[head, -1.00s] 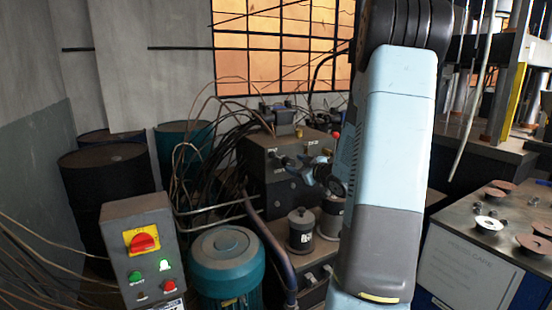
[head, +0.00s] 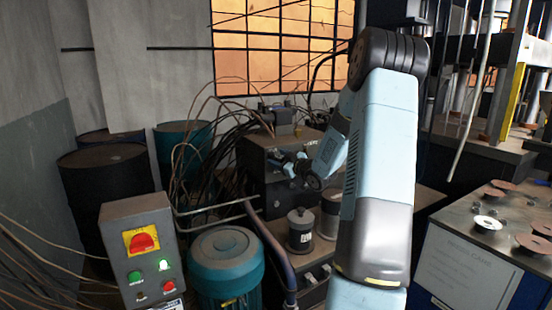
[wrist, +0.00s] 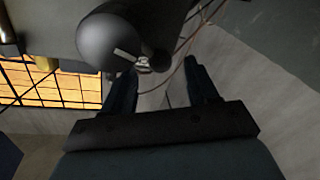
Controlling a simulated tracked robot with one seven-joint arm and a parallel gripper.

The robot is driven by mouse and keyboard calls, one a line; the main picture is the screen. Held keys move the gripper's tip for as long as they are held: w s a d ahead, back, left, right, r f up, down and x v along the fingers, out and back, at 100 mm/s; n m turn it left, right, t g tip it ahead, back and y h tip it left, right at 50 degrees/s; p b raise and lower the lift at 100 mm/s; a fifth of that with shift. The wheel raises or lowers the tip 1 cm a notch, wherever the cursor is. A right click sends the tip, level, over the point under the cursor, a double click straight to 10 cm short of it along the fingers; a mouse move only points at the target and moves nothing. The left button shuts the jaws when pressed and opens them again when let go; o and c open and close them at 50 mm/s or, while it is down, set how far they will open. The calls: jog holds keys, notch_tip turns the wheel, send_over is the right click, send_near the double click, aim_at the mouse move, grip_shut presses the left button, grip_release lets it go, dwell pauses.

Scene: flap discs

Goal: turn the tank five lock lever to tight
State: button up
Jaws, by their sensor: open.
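In the head view my gripper (head: 298,168) is at the front of a dark metal block (head: 262,155) with small white labels. In the wrist view my gripper (wrist: 160,66) has its two dark fingers spread apart, with nothing held between them. A dark rounded cylinder (wrist: 112,42) lies just beyond the fingertips, overlapping the left one. It carries a pale bar (wrist: 128,57) and a small metal fitting (wrist: 144,66). I cannot tell whether this is the tank five lock lever. No tank number is readable, and my arm hides part of the block in the head view.
Two small canisters (head: 300,232) stand below the block. Loose cables and hoses (head: 205,150) crowd the block's left. A bench (head: 480,245) with discs stands at right.

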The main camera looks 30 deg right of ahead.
aim_at(276, 157)
jog(key=shift+x, duration=1.35)
grip_shut()
